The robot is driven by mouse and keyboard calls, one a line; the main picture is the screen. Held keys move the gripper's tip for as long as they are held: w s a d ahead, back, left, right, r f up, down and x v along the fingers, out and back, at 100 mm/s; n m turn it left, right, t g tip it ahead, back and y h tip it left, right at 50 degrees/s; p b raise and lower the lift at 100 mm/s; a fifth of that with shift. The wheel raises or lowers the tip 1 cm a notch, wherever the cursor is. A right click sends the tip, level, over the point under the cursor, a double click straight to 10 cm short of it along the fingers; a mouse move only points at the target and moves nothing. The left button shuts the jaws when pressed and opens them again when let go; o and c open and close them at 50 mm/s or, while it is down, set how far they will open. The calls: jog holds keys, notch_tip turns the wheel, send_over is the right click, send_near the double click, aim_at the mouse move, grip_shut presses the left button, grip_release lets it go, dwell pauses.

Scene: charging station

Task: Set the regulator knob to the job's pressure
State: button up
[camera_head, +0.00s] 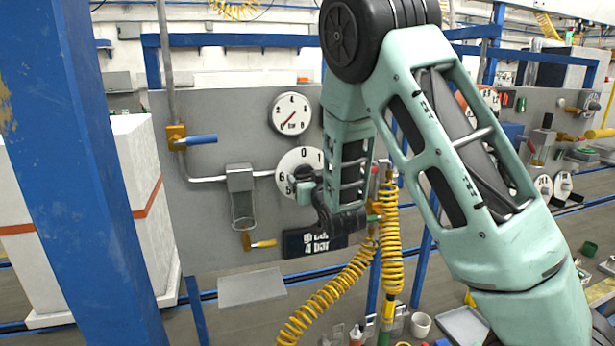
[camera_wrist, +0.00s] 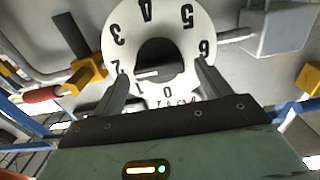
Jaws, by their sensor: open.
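The regulator knob (camera_wrist: 158,56) is the dark round centre of a white dial (camera_wrist: 118,38) numbered 0 to 6, seen upside down in the wrist view. A short pale mark shows on the knob's lower left, on the side of the 2. My gripper (camera_wrist: 162,86) is open, its fingers on either side of the knob's lower part; I cannot tell whether they touch it. In the head view my gripper (camera_head: 308,187) is in front of the dial (camera_head: 290,160) and hides the knob. A dark sign (camera_head: 315,242) below reads "4 bar".
A round pressure gauge (camera_head: 291,114) sits above the dial, its red needle pointing lower left, near 0. A blue-handled valve (camera_head: 197,140) and a filter bowl (camera_head: 242,205) are at left. A coiled yellow hose (camera_head: 391,235) hangs just right of my gripper.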

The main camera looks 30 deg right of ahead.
jog(key=c, duration=1)
jog(key=shift+f+b, duration=0.1)
jog(key=shift+b, duration=0.45)
jog(key=m+b, duration=0.6)
jog(key=b, duration=0.4)
jog(key=m+b, duration=0.5)
jog(key=b, duration=0.5)
jog(key=m+b, duration=0.6)
jog(key=b, duration=0.3)
jog(key=shift+s+d+f+m+b, duration=0.15)
jog(key=shift+d+f+m+b, duration=0.15)
jog(key=shift+b, duration=0.1)
jog(key=shift+r, duration=0.1)
